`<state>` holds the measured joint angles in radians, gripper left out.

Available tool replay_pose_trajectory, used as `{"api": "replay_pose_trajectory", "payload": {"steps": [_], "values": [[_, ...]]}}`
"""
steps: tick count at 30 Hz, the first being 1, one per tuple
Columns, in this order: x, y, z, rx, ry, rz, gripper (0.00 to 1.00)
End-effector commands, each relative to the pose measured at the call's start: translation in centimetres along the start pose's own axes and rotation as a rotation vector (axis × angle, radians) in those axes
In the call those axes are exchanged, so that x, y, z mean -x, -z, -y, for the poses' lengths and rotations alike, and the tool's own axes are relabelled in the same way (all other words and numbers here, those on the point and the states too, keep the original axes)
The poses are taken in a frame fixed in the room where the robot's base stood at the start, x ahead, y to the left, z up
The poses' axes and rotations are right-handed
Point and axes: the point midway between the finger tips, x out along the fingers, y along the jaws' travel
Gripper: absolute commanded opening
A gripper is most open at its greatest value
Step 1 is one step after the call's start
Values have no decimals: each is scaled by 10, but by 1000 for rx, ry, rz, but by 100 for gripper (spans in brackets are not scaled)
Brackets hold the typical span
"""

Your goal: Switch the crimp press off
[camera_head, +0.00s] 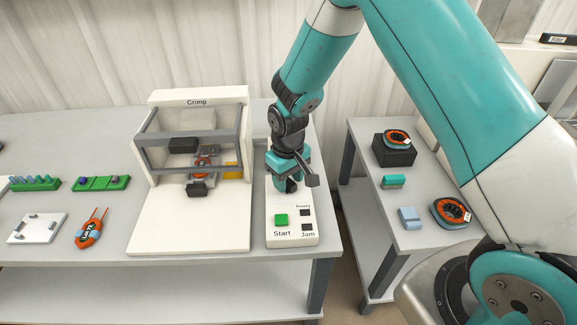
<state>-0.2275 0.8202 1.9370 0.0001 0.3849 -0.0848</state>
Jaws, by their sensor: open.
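The crimp press (192,103), labelled "Crimp", is a white housing with a grey frame across its front, on a white base plate. An orange part (204,160) sits inside it under the dark press head. To its right is a white control box (290,239) with a green Start button (281,220), a dark indicator labelled Running (306,212) and a dark one labelled Jam (307,227). My gripper (290,186) points down over the rear part of this box, open. The arm and gripper hide that rear part; no switch is visible there. Whether the gripper touches the box cannot be told.
A side table at right holds orange spools (451,212) and small blocks (410,218). A gap separates the tables.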

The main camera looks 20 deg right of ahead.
Motion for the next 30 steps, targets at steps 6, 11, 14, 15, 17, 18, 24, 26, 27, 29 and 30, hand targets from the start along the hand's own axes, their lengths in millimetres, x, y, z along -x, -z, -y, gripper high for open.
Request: {"api": "replay_pose_trajectory", "payload": {"steps": [6, 11, 14, 15, 17, 18, 24, 26, 27, 29, 30], "values": [[33, 1, 0, 0, -1, -7, 47], [74, 2, 0, 0, -1, -8, 47], [100, 1, 0, 0, -1, -8, 47], [110, 1, 0, 0, -1, -8, 47], [124, 1, 0, 0, -1, -7, 47], [133, 1, 0, 0, 0, -6, 47], [163, 0, 0, 0, 0, -3, 47], [168, 0, 0, 0, 0, -3, 47], [170, 0, 0, 0, 0, -3, 47], [172, 0, 0, 0, 0, -1, 47], [173, 0, 0, 0, 0, -1, 47]]}}
